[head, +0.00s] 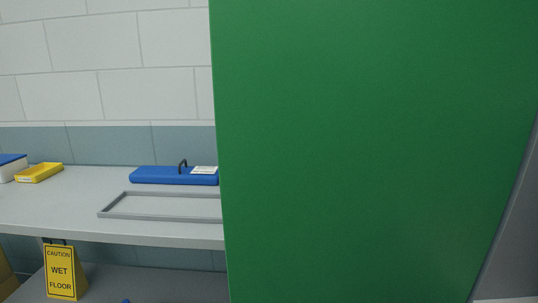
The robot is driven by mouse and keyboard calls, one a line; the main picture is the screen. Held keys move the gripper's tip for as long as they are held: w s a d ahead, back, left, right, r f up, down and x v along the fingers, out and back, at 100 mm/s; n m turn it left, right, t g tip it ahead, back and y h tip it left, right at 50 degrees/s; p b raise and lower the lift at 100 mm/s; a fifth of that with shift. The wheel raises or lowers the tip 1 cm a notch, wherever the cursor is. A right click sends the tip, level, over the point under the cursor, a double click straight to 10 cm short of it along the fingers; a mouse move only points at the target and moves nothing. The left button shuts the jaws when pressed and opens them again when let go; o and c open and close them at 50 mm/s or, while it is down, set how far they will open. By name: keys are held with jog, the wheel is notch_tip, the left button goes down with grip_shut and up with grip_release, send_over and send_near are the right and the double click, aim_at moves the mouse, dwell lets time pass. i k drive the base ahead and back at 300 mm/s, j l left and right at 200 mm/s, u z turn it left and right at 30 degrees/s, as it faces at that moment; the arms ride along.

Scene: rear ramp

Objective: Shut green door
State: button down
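The green door (370,150) is a large flat panel that fills the right and middle of the head view, very close to the camera. Its left edge stands upright in front of the bench. Its right edge slants down and to the left beside a grey surface. No handle shows on the part in view. How far it stands open cannot be told. My gripper is not in view.
A grey bench (60,205) runs along the left, holding a blue case (160,176), a grey frame (150,215) and a yellow tray (40,173). A yellow wet floor sign (61,271) stands below the bench top. A block wall (100,60) is behind.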

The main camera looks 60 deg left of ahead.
aim_at(368, 150)
jog(key=u, duration=0.4)
jog(key=k+u, duration=0.1)
jog(key=u, duration=0.35)
jog(key=j+u, duration=0.1)
jog(key=u, duration=0.3)
jog(key=j+u, duration=0.1)
jog(key=u, duration=0.35)
jog(key=k, duration=0.05)
